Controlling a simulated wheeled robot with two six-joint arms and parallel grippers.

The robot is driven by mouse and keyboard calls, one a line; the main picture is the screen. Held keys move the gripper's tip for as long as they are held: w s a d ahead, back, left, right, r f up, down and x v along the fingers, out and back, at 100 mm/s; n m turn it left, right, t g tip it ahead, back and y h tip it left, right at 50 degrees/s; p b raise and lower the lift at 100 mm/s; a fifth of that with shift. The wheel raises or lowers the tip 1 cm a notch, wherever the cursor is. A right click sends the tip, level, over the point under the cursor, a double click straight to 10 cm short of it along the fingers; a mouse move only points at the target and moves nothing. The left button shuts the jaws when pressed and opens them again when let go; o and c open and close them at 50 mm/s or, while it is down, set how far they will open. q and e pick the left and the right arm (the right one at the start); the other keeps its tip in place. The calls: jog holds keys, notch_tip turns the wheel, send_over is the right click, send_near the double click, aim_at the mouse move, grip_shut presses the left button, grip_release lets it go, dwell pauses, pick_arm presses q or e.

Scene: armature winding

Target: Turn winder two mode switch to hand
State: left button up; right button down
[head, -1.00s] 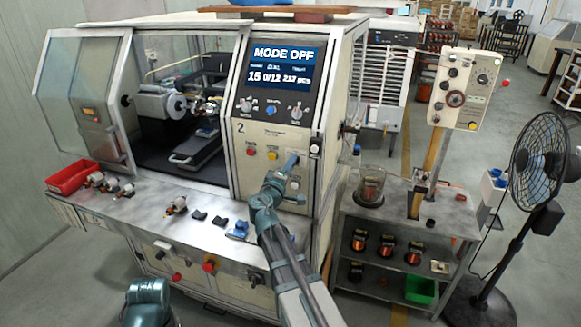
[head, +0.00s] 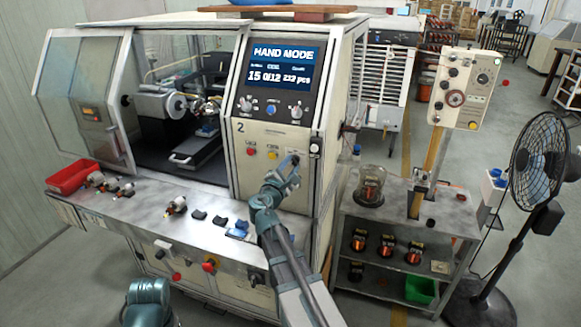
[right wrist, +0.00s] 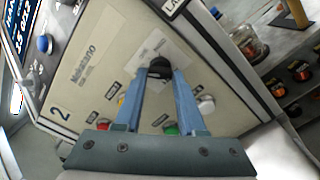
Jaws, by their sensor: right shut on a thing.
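Winder two (head: 272,140) is a pale machine marked "2", and its screen (head: 280,65) reads "HAND MODE". In the right wrist view its mode switch (right wrist: 160,67) is a black knob on a light plate on the front panel. My right gripper (head: 291,162) reaches up to the panel below the screen. In the right wrist view, its two blue fingers (right wrist: 160,78) are shut on the knob, one on each side. The knob's pointer and the plate's lettering cannot be read.
Red and yellow buttons (head: 261,154) sit left of my right gripper. The machine's front shelf (head: 150,212) holds small armatures and a red tray (head: 72,177). A metal cart (head: 400,215) and a fan (head: 541,165) stand to the right.

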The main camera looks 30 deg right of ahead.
jog(key=shift+f+n, duration=0.1)
jog(key=shift+n, duration=0.7)
jog(key=c, duration=0.5)
grip_release()
jog(key=v, duration=1.3)
jog(key=shift+s+a, duration=0.25)
jog(key=shift+s, duration=0.05)
